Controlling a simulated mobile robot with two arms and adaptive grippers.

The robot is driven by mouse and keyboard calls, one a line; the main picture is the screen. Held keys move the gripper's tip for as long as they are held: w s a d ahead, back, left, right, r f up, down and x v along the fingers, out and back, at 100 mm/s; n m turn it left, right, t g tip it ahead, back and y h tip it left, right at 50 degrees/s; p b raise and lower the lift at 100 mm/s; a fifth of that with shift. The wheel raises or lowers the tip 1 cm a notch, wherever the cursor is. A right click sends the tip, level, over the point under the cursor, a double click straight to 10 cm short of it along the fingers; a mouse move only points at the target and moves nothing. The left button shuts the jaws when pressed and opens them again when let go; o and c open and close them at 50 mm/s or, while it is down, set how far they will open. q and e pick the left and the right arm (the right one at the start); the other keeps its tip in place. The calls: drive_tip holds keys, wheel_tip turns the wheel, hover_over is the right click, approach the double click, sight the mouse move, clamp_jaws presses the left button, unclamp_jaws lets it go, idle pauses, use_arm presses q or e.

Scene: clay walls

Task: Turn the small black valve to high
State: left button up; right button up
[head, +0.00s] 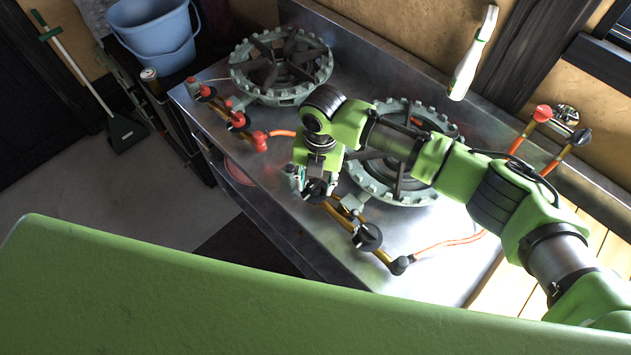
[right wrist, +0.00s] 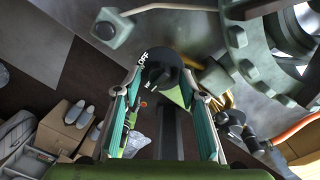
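The small black valve (head: 316,193) sits on the brass pipe at the front of the right burner. In the head view my right gripper (head: 304,180) is directly over it and hides part of it. In the right wrist view its round black knob (right wrist: 163,66), with white "OFF" lettering, lies between the fingertips of my right gripper (right wrist: 165,72). The fingers stand apart, one on each side of the knob; I cannot tell whether they touch it. A larger black valve (head: 368,237) is on the same pipe, nearer the table's front. My left gripper is not in view.
The right burner (head: 390,190) is partly behind my right arm. The left burner (head: 281,66) has red valves (head: 237,119). An orange hose (head: 450,244) runs from the pipe's end. A white-green bottle (head: 472,68) and a blue bucket (head: 155,38) stand further back.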

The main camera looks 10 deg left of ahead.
sight(318, 187)
wheel_tip(318, 187, up, 12)
drive_tip(key=shift+d+f, duration=0.15)
drive_tip(key=shift+d, duration=0.15)
idle(0.5)
